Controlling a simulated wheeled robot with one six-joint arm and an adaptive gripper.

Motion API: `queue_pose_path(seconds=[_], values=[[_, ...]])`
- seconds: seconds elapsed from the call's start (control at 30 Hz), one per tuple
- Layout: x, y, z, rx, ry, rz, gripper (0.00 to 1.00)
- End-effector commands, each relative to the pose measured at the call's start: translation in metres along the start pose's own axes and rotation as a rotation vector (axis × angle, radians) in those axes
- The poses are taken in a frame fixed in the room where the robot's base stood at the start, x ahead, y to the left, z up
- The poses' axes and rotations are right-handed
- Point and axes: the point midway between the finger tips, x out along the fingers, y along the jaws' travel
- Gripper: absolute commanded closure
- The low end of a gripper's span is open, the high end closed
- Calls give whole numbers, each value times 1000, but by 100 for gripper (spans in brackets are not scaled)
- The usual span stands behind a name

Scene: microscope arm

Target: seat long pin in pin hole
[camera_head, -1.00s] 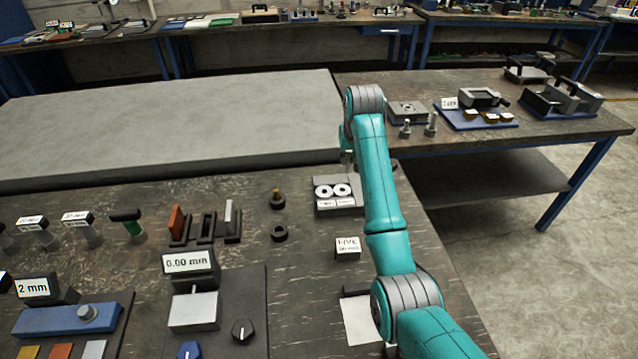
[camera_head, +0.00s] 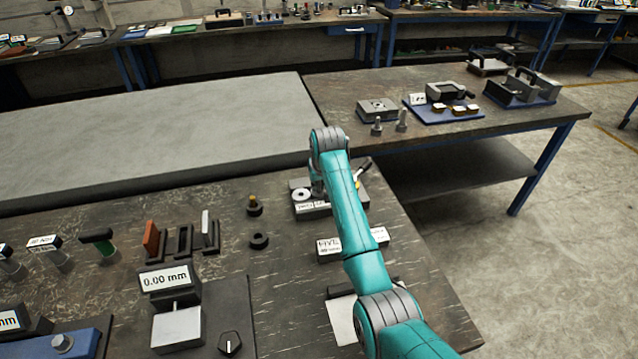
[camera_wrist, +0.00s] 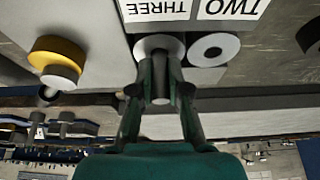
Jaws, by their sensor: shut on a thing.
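My gripper (camera_wrist: 160,85) is shut on a grey cylindrical piece (camera_wrist: 160,78), held between the fingertips in the wrist view. Whether this is the long pin I cannot tell for sure. The gripper is at a small grey block with two white rings (camera_head: 302,194); one ring shows in the head view and the arm hides the other. In the wrist view the piece overlaps one ring (camera_wrist: 147,43); contact is unclear. Two grey upright pins (camera_head: 401,120) stand on the right table beside a grey block (camera_head: 378,108). I cannot make out a pin hole.
A block marked FIVE (camera_head: 328,249) is in front. A 0.00 mm gauge (camera_head: 166,280) is at lower left. The big grey slab (camera_head: 150,130) is bare.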

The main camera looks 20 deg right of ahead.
Motion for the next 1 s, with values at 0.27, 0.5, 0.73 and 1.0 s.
queue_pose_path(seconds=[0.27,0.5,0.73,1.0], values=[[2,0,0,0,0,0,100],[1,0,0,0,1,0,59],[-2,0,-1,0,2,0,59],[-43,0,-2,0,5,0,59]])
